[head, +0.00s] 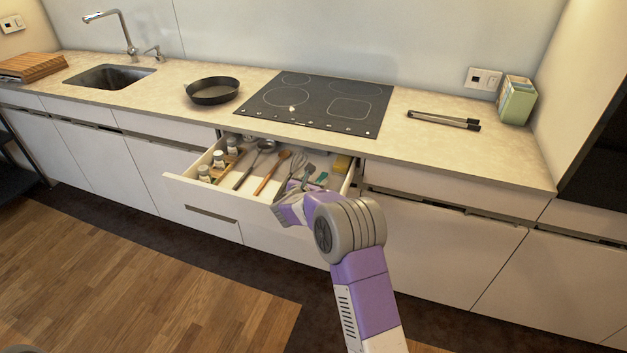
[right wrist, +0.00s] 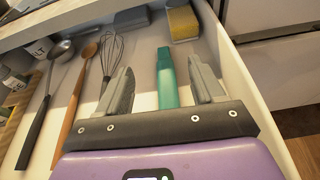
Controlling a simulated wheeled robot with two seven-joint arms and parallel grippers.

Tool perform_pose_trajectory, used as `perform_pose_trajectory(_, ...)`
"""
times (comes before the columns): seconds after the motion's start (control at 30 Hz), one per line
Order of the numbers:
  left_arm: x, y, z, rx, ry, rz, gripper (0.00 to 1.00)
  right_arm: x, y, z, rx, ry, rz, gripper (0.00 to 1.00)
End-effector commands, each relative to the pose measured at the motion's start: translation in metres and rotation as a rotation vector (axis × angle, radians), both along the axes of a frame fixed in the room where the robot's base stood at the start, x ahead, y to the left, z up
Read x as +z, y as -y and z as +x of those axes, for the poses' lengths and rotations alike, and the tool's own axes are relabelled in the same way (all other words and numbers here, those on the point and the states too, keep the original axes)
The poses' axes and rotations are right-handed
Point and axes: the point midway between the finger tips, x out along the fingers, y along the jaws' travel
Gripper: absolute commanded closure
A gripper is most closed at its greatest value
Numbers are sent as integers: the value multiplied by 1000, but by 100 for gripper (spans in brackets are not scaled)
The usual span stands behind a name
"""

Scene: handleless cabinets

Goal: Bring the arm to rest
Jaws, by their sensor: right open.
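My right arm (head: 362,280) reaches up from the bottom of the head view to the open drawer (head: 190,190) under the cooktop. My right gripper (head: 300,180) is at the drawer's front right part; it also shows in the right wrist view (right wrist: 162,78). Its two fingers are spread apart and grip nothing. A green-handled utensil (right wrist: 166,80) shows between the fingers in the wrist view; I cannot tell how far below them it lies. My left gripper is not in view.
The drawer holds a whisk (right wrist: 110,55), a wooden spoon (right wrist: 80,80), a ladle (right wrist: 45,95), several small jars (head: 218,158) and a yellow sponge (right wrist: 182,22). A pan (head: 212,92), the cooktop (head: 318,103) and tongs (head: 444,120) are on the counter (head: 500,150). Floor in front is clear.

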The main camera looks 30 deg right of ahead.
Motion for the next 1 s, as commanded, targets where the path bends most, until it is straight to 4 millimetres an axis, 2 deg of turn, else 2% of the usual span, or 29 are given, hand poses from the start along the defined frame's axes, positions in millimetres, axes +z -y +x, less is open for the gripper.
perform_pose_trajectory(0.03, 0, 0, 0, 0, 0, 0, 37, -37, -8, -14, 6, -76, 17, 32)
perform_pose_trajectory(0.43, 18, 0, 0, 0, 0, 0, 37, 17, -46, -47, 1, -12, 0, 32)
perform_pose_trajectory(0.77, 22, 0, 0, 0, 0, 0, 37, 30, -54, -52, 1, 8, -4, 32)
perform_pose_trajectory(0.87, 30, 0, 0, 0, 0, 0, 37, 39, -55, -52, 1, 8, -5, 32)
perform_pose_trajectory(1.0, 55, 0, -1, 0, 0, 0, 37, 65, -55, -52, 1, 10, -5, 32)
